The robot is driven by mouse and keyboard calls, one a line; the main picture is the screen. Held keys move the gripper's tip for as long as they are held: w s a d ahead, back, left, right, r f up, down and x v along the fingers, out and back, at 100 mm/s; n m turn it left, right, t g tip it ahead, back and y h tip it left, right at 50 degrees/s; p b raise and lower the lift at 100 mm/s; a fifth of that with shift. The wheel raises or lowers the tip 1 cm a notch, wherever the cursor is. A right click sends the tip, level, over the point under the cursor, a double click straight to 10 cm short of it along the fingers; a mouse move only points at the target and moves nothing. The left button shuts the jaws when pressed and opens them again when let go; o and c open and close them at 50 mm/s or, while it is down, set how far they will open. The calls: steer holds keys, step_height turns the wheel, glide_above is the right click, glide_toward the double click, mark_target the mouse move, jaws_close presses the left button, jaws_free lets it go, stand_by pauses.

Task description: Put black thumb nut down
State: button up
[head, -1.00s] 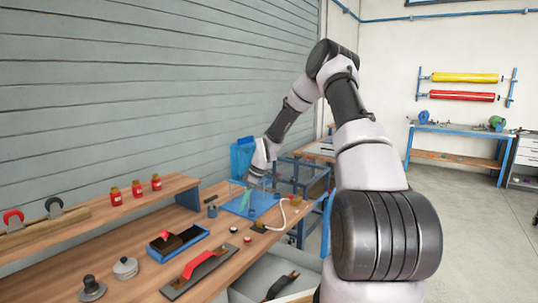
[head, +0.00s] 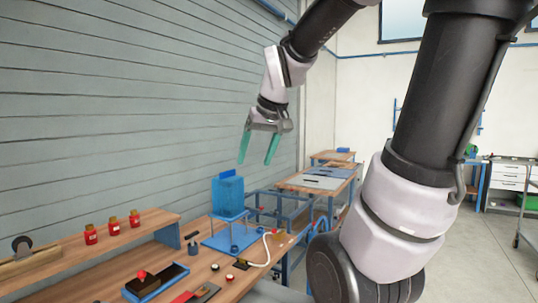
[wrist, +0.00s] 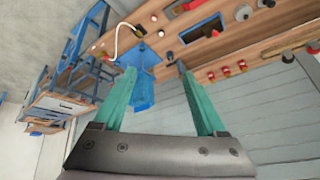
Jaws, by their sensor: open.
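My gripper (head: 256,162) is open and empty, raised above the bench and the blue fixture (head: 228,197) in the head view. In the wrist view its two green fingers (wrist: 156,68) stand wide apart with nothing between them. I cannot make out the black thumb nut for certain. A small dark piece (head: 193,247) stands on the wooden bench just left of the blue base plate (head: 217,243); I cannot tell whether it is the nut. The blue fixture also shows in the wrist view (wrist: 145,97).
Red jars (head: 113,226) stand on the raised shelf at left. A blue-edged tray (head: 157,284) and a red-handled tool (head: 183,297) lie on the bench in front. A white hose (head: 266,248) curves right of the plate. The air around my gripper is clear.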

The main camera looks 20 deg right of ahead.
steer(key=s+r+m+t, duration=0.1)
steer(key=s+m, duration=0.2)
steer(key=s, duration=0.5)
steer(key=shift+s+r+y, duration=0.2)
steer(key=shift+s+y, duration=0.15)
steer(key=shift+y, duration=0.05)
